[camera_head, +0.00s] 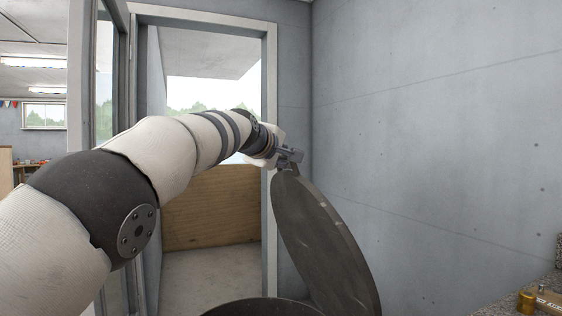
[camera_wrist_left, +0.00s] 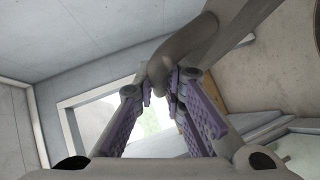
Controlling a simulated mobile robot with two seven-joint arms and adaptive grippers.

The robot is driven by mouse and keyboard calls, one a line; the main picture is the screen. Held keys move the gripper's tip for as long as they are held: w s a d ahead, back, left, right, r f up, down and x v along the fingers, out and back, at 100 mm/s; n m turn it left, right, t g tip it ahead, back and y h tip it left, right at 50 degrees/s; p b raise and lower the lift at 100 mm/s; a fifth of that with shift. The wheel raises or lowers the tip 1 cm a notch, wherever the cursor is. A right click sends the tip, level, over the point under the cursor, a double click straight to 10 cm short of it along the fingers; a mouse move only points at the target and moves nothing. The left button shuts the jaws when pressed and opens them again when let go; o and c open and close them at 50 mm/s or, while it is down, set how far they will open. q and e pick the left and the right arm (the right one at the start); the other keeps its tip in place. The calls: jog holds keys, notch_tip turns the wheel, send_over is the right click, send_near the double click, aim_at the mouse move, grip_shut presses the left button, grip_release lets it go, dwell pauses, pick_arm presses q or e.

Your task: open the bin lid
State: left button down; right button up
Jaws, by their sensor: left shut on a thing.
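The bin lid (camera_head: 325,240) is a dark round disc in the head view, tilted steeply up above the bin. The bin's dark rim (camera_head: 262,307) shows at the bottom edge; the rest of the bin is out of frame. My left gripper (camera_head: 288,160) is at the lid's top edge and is shut on it. In the left wrist view, the purple-padded fingers of the left gripper (camera_wrist_left: 161,88) close on a rounded grey part of the lid (camera_wrist_left: 183,45). The exact contact is partly hidden. My right gripper is in neither view.
A grey wall (camera_head: 440,130) stands right of the lid. Behind my left arm is a door frame (camera_head: 270,90) with a wooden panel (camera_head: 212,210) beyond it. A speckled counter (camera_head: 545,288) with a brass-coloured item (camera_head: 526,302) is at the lower right.

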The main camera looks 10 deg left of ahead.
pick_arm(q)
jog(key=shift+d+f, duration=0.15)
jog(key=shift+f, duration=0.15)
jog(key=c, duration=1.7)
grip_release()
jog(key=shift+r, duration=0.1)
jog(key=shift+r, duration=0.1)
jog(key=v, duration=0.7)
jog(key=shift+s, duration=0.25)
